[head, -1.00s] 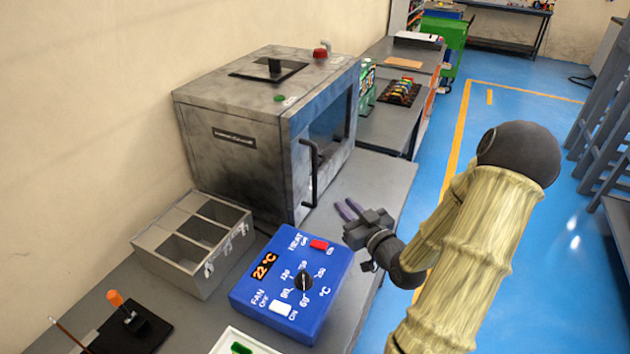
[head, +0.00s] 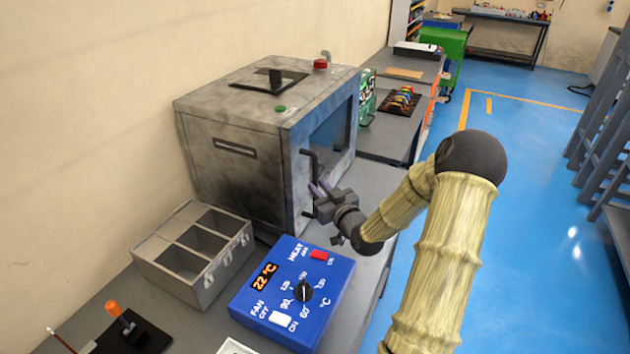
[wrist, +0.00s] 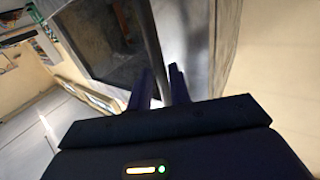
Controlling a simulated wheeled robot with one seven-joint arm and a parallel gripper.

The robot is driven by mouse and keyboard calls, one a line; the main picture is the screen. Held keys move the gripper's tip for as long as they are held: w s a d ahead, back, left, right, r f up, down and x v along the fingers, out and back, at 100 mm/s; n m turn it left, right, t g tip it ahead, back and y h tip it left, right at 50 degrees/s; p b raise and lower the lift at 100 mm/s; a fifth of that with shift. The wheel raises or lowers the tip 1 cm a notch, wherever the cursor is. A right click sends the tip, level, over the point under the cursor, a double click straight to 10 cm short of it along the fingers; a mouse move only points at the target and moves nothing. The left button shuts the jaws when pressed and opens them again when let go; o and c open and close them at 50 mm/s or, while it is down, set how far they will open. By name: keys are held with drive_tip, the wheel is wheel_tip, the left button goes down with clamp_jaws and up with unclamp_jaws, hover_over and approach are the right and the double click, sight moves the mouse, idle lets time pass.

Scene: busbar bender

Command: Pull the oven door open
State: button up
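The oven (head: 235,165) is a grey, stained metal box on the bench, with a dark window (head: 331,134) in its door. The door looks shut, flush with the oven's right side. A black vertical bar handle (head: 313,163) stands off the door near its front edge. My gripper (head: 319,189) is at the handle's lower part, fingers pointing toward the door. In the wrist view, my gripper (wrist: 160,85) has its two fingers apart, with the handle bar (wrist: 150,45) running down between them. I cannot tell whether either finger touches the bar; its lower end is hidden.
A blue control box (head: 293,290) reading 22 °C sits on the bench below my gripper. A grey three-compartment bin (head: 195,250) stands left of it. Another bench (head: 385,135) lies beyond the oven. The blue floor (head: 540,220) to the right is open.

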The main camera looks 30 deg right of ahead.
drive_tip(key=shift+w+a, duration=0.15)
drive_tip(key=shift+w, duration=1.25)
clamp_jaws()
